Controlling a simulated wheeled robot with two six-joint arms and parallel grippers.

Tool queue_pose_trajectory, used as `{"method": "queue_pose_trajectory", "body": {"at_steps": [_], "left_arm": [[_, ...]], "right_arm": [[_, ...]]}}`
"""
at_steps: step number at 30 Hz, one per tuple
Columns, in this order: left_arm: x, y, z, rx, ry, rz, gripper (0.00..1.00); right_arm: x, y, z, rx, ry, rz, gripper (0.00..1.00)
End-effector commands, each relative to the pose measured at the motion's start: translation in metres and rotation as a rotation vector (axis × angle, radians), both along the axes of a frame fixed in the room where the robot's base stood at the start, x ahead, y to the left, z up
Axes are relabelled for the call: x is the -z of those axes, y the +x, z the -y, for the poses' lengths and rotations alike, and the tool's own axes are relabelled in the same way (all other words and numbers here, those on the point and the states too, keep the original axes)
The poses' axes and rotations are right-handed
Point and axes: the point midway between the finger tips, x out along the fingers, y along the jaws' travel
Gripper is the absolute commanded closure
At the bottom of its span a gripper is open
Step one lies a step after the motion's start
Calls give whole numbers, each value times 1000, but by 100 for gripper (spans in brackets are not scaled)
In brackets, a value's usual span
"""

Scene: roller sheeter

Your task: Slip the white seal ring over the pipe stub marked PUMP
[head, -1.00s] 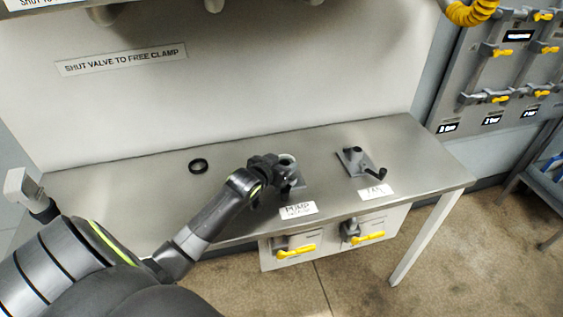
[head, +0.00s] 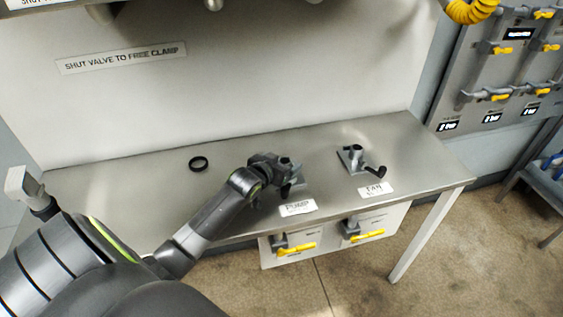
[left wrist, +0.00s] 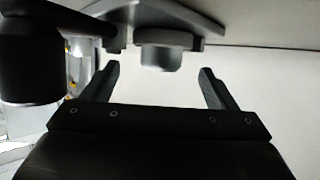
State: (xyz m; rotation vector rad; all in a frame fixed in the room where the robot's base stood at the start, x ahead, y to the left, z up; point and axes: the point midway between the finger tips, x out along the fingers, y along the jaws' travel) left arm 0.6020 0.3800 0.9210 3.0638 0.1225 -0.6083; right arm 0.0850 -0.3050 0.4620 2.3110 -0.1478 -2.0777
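The PUMP pipe stub (head: 287,164) is grey and upright on a plate behind the PUMP label (head: 298,207). My left gripper (head: 277,163) is at the stub, just to its left in the head view. In the left wrist view my left gripper (left wrist: 158,78) is open, its two fingers apart with empty space between them. The grey stub (left wrist: 163,58) shows beyond them, pointing down in that picture. I cannot make out the white seal ring in either current view. My right gripper is not in view.
A black ring (head: 198,164) lies on the metal bench (head: 130,190), left of my gripper. A second stub with a black lever (head: 375,171) stands to the right behind the TANK label (head: 374,189). Yellow-handled valves (head: 296,248) are below the bench front.

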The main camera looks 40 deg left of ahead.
Motion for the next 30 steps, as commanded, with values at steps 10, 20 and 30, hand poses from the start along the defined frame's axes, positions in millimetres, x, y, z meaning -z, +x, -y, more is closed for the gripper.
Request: {"method": "queue_pose_trajectory", "body": {"at_steps": [10, 20, 30], "left_arm": [[-2, -7, 0, 0, 1, 0, 20], [-21, -52, 4, 2, 4, -1, 20], [-45, -110, 9, 2, 4, 0, 20]], "right_arm": [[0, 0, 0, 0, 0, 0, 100], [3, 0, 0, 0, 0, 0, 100], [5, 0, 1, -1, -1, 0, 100]]}}
